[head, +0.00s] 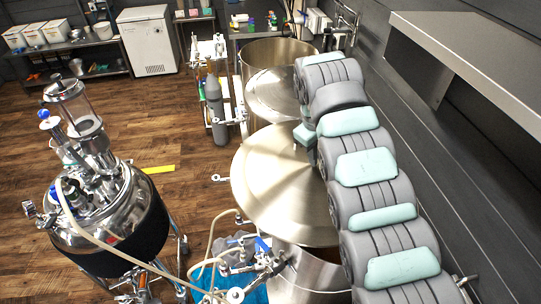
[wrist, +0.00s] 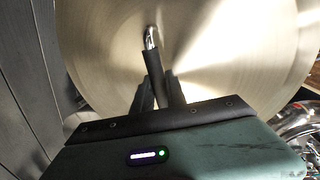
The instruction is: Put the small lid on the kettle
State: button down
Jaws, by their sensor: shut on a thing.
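The lid is a wide, round, brushed-metal disc, in the middle of the head view (head: 275,190) and filling most of the wrist view (wrist: 225,60). My gripper (wrist: 155,75) is shut on the lid's upright handle (wrist: 150,38) near its centre. In the head view, the fingers are hidden by my arm. A steel kettle (head: 308,266) shows below the lid's near edge. The lid hides most of the kettle's top, so I cannot tell whether they touch.
A second steel vessel (head: 280,52) stands behind, with another metal disc (head: 268,95) at its front. A jacketed vessel (head: 110,215) stands left. Hoses and valves (head: 240,275) crowd the kettle's front left. A wall shelf (head: 480,50) is at right. Wooden floor (head: 180,125) is open left of the vessels.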

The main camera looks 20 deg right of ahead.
jog(key=shift+m, duration=0.4)
jog(key=s+d, duration=0.1)
jog(key=d, duration=0.2)
jog(key=s+d, duration=0.2)
jog(key=d, duration=0.1)
jog(key=s+d, duration=0.2)
jog(key=d, duration=0.1)
jog(key=shift+s+d+f, duration=0.1)
jog(key=shift+d, duration=0.2)
jog(key=shift+f+b, duration=0.7)
jog(key=shift+f, duration=3.55)
jog(key=c, duration=1.3)
grip_release()
jog(key=r, duration=0.3)
jog(key=a+r+b, duration=0.1)
jog(key=r, duration=0.3)
jog(key=a+r+b, duration=0.1)
jog(key=r, duration=0.2)
jog(key=shift+s+r, duration=0.25)
